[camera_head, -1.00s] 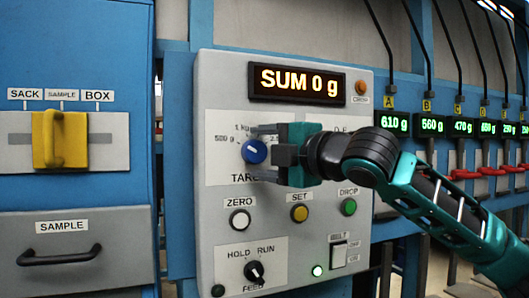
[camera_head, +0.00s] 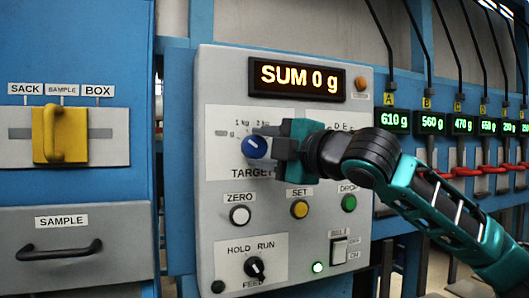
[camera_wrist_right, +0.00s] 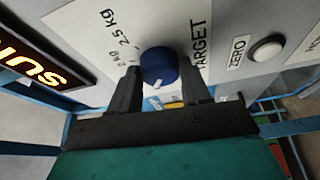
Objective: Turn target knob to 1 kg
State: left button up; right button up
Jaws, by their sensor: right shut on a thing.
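The blue target knob (camera_head: 254,146) is on the grey control panel (camera_head: 220,90), above the word TARGET. My right gripper (camera_head: 267,150) reaches in from the right and is shut on the knob. In the right wrist view the knob (camera_wrist_right: 158,65) sits between the two dark fingers. Its white mark points to the upper left of the dial, toward the 1 kg label (camera_head: 243,124); whether it lines up exactly is hard to tell. My gripper hides the right part of the dial. The display (camera_head: 297,79) reads SUM 0 g. My left gripper is not in view.
Below the knob are the ZERO (camera_head: 240,215), SET (camera_head: 299,209) and DROP (camera_head: 348,203) buttons, and the black FEED knob (camera_head: 254,267). A yellow selector handle (camera_head: 60,135) and the SAMPLE drawer (camera_head: 70,235) are at left. Green weight displays (camera_head: 432,123) line the right side.

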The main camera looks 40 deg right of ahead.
jog(key=m+b, duration=0.1)
jog(key=m, duration=0.1)
jog(key=m+t+b, duration=0.1)
jog(key=m, duration=0.1)
jog(key=shift+a+f+h, duration=0.1)
jog(key=shift+f+h, duration=0.2)
jog(key=shift+f, duration=0.05)
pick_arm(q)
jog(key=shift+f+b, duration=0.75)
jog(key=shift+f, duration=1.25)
pick_arm(e)
jog(key=shift+m+t+h, duration=0.3)
jog(key=shift+m+t, duration=0.4)
jog(key=shift+m, duration=0.7)
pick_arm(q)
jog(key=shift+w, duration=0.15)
pick_arm(e)
jog(key=o, duration=1)
jog(key=shift+r, duration=0.1)
jog(key=shift+o, duration=0.2)
